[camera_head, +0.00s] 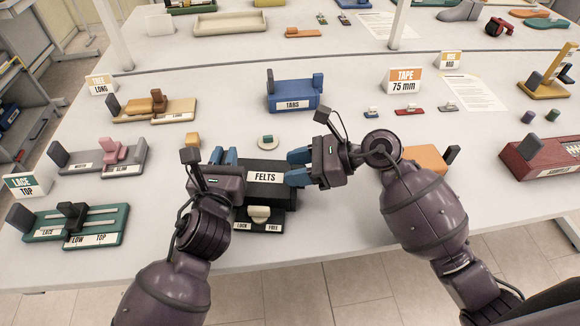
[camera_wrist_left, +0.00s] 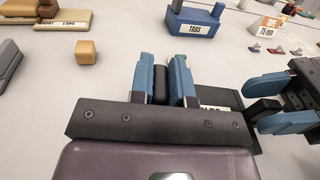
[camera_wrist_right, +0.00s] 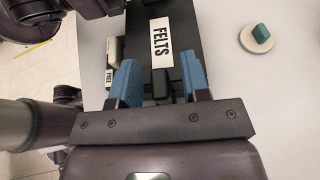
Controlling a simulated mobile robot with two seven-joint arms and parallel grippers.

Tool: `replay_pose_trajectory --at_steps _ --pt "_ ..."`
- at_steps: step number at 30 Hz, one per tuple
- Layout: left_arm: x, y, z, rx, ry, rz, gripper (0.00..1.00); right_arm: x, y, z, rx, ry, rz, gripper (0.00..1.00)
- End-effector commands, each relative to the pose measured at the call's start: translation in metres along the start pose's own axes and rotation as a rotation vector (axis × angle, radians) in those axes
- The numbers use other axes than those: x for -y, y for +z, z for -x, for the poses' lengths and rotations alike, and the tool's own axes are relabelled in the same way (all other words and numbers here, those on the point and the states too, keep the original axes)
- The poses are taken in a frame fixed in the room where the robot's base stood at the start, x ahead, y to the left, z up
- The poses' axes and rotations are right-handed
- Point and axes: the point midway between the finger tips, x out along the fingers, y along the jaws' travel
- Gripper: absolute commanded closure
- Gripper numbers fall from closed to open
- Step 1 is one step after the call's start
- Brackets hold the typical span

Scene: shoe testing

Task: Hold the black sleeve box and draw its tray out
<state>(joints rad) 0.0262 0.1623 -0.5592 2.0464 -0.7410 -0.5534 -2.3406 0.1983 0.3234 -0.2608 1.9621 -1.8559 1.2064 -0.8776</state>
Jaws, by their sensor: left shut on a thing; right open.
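The black sleeve box (camera_head: 270,194) with a FELTS label lies near the table's front edge, between my grippers. My left gripper (camera_head: 223,156) is shut on a black block (camera_wrist_left: 161,84) at the box's left end. My right gripper (camera_head: 298,167) is open at the right end. Its fingers stand either side of a black knob (camera_wrist_right: 160,82), with gaps visible in the right wrist view. A cream knob (camera_head: 258,214) sits at the box's front, above LOCK and FREE labels; its exact setting is unclear. I cannot see whether the tray is out at all.
A round cream piece with a green knob (camera_head: 267,142) lies behind the box, and a small orange block (camera_head: 192,140) lies behind my left gripper. The blue TABS stand (camera_head: 293,96) is further back. An orange piece (camera_head: 427,157) is behind my right arm.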

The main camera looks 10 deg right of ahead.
Motion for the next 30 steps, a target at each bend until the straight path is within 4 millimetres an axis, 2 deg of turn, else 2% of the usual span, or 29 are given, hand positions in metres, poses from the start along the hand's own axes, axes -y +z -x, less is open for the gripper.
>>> replay_pose_trajectory --at_steps 6,14,16,23,30 --pt "0.000 0.000 0.000 -0.001 0.001 0.000 1.00 0.000 0.000 -0.014 0.000 0.001 0.000 0.57" --pt "0.000 0.000 0.000 -0.001 0.001 0.000 1.00 0.000 0.000 -0.015 0.000 0.000 0.000 0.57" --pt "0.000 0.000 0.000 -0.001 0.001 0.000 1.00 0.000 0.000 -0.015 0.000 0.001 0.000 0.64" --pt "0.000 0.000 0.000 -0.001 0.001 0.000 1.00 0.000 0.000 -0.015 0.000 0.000 0.000 0.99" --pt "0.000 0.000 0.000 -0.001 0.001 0.000 1.00 0.000 0.000 -0.015 0.000 0.000 0.000 1.00"
